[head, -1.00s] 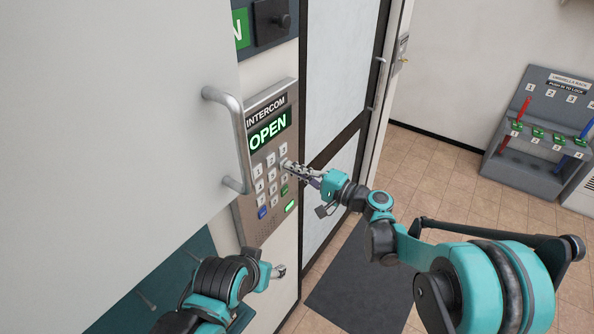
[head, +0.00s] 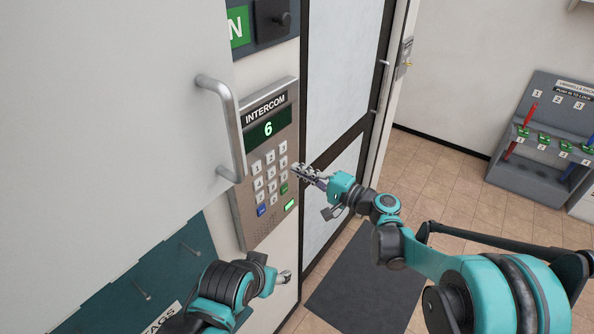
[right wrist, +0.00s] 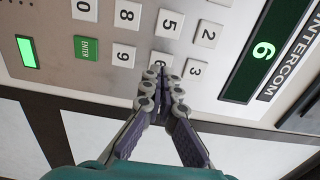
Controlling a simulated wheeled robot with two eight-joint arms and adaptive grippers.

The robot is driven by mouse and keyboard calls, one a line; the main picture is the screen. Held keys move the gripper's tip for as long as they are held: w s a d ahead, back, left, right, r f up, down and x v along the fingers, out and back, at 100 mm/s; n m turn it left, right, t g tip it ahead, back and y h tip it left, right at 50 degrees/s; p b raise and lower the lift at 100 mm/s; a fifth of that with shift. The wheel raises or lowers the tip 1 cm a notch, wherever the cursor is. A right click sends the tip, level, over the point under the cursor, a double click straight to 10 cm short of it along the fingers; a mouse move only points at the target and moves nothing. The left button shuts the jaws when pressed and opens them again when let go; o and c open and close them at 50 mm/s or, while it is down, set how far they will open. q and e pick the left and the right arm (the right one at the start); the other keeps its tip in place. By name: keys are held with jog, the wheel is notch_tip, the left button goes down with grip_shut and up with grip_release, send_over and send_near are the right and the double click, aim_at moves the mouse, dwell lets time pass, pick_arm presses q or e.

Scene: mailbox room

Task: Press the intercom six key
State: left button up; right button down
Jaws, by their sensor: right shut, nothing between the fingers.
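The grey intercom panel (head: 240,196) is on the wall, with a keypad and a dark display (head: 267,129) that reads a green "6". The six key (right wrist: 160,58) is partly hidden behind my right fingertips in the right wrist view; in the head view it sits in the right column of keys. My right gripper (head: 295,169) is shut and empty, its tips just off the right side of the keypad. In the wrist view its tips (right wrist: 164,74) overlap the six key; I cannot tell whether they touch it. My left gripper (head: 284,277) is low, below the panel, its fingers barely showing.
A pale door panel with a metal handle (head: 232,125) stands close to the intercom's left. A glazed door (head: 345,80) is to the right, with a dark mat (head: 365,285) on the floor. A grey umbrella rack (head: 520,175) stands at the far right.

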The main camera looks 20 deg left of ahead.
pick_arm(q)
jog(key=shift+d+r+p, duration=0.25)
jog(key=shift+r+p, duration=0.1)
jog(key=shift+p, duration=0.05)
pick_arm(e)
jog(key=v, duration=1)
jog(key=shift+d, duration=0.35)
pick_arm(q)
jog(key=shift+s, duration=0.1)
pick_arm(e)
jog(key=shift+s+r, duration=0.1)
